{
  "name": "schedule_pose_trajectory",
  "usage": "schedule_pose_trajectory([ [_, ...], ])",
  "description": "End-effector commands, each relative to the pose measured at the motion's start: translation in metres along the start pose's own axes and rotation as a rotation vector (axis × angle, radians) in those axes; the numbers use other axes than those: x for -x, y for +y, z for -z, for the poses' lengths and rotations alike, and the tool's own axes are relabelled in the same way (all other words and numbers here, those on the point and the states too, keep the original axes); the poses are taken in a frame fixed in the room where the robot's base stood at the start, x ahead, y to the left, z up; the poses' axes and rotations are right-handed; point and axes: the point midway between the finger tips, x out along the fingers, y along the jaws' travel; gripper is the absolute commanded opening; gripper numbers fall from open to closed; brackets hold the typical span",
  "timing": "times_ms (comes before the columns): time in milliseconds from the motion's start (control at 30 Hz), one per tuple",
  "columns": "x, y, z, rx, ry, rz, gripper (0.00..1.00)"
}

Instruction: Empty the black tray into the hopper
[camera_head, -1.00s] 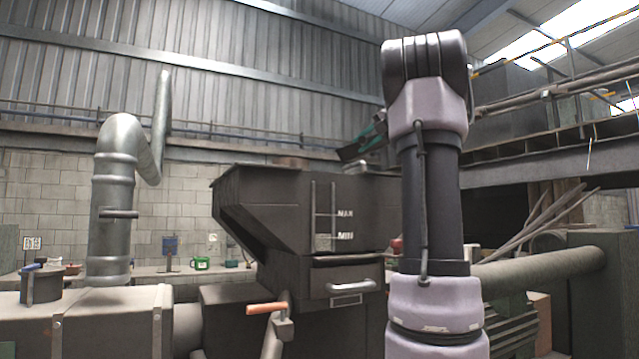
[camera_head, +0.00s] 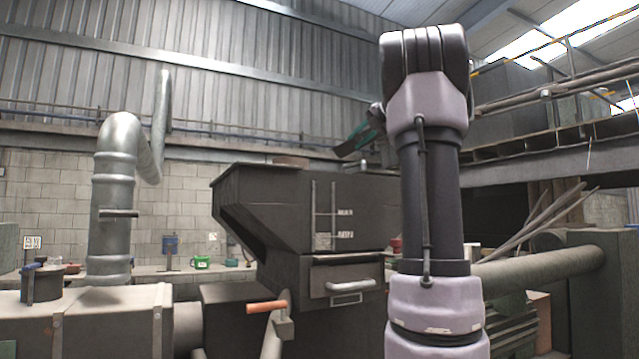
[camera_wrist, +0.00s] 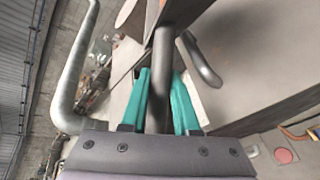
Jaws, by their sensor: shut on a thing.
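The hopper (camera_head: 290,205) is a dark grey bin with a sloping left side, in the middle of the head view. My gripper (camera_head: 366,133) has teal fingers and is above the hopper's right part, partly hidden behind my arm. A dark flat piece, apparently the edge of the black tray (camera_head: 347,149), shows beside the fingers. In the wrist view, my gripper (camera_wrist: 162,92) is shut on a dark bar-like handle (camera_wrist: 164,68). A large grey-brown surface fills the right of that view; I cannot tell whether it is tray or hopper. The tray's contents are not visible.
A bent silver duct (camera_head: 115,200) stands on the left. An orange-handled lever (camera_head: 267,306) is in front of the hopper. A horizontal pipe (camera_head: 540,266) and rods are on the right. The air above the hopper's left part is clear.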

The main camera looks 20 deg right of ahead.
Motion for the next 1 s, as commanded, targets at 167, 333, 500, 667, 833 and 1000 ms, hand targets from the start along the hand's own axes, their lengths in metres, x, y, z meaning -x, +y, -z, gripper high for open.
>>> schedule_pose_trajectory([
  [167, -0.001, 0.002, 0.003, 0.026, -0.004, 0.011, 0.0],
  [333, -0.002, 0.003, 0.006, 0.048, -0.006, 0.024, 0.0],
  [500, -0.004, 0.004, 0.009, 0.07, -0.01, 0.036, 0.0],
  [667, -0.005, 0.005, 0.011, 0.093, -0.012, 0.048, 0.0],
  [833, -0.007, 0.006, 0.014, 0.116, -0.014, 0.06, 0.0],
  [1000, -0.007, 0.005, 0.016, 0.139, -0.018, 0.074, 0.0],
])
